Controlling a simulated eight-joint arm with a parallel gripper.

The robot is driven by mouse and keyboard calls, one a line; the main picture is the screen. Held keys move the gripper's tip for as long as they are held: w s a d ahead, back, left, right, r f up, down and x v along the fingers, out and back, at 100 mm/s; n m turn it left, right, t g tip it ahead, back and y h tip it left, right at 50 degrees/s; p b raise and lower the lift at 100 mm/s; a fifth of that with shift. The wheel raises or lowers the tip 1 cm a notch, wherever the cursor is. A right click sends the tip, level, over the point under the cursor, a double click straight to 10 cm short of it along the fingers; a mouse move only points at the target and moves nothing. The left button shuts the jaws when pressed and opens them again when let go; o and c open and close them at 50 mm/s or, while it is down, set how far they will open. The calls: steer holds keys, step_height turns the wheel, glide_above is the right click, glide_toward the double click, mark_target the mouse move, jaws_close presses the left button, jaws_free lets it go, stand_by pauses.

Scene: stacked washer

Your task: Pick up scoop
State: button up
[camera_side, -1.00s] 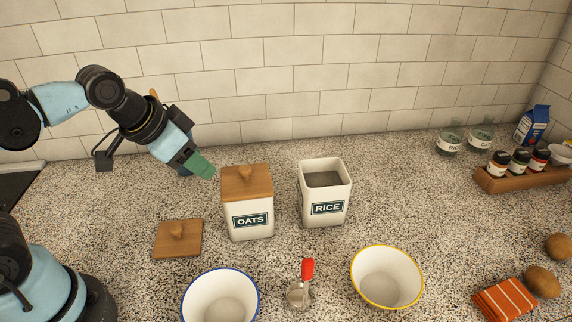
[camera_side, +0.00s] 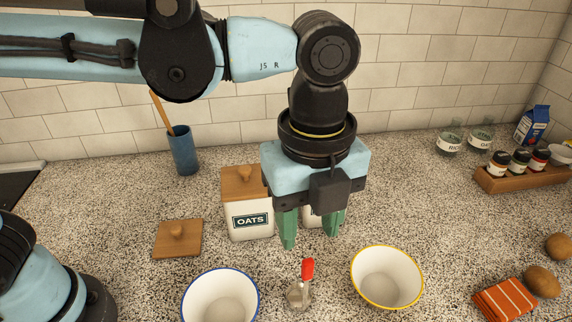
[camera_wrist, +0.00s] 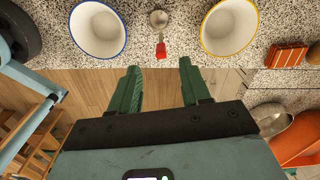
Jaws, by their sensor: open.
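In the wrist view the scoop (camera_wrist: 159,34) shows just beyond the fingertips. My gripper (camera_side: 311,232) points down above the counter, behind the scoop in the side view. It also shows in the wrist view (camera_wrist: 159,68). Its two green fingers are wide apart with nothing between them, and they are apart from the scoop.
A blue-rimmed bowl (camera_side: 221,297) stands left of the scoop and a yellow-rimmed bowl (camera_side: 387,277) right of it. The lidded OATS canister (camera_side: 249,221) is behind; my gripper mostly hides the RICE canister (camera_side: 311,219). A wooden lid (camera_side: 178,240) lies at left.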

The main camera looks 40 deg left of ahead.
mark_target(307, 272)
steer(key=shift+d+f, duration=0.1)
steer(key=shift+f, duration=5.1)
jaws_close()
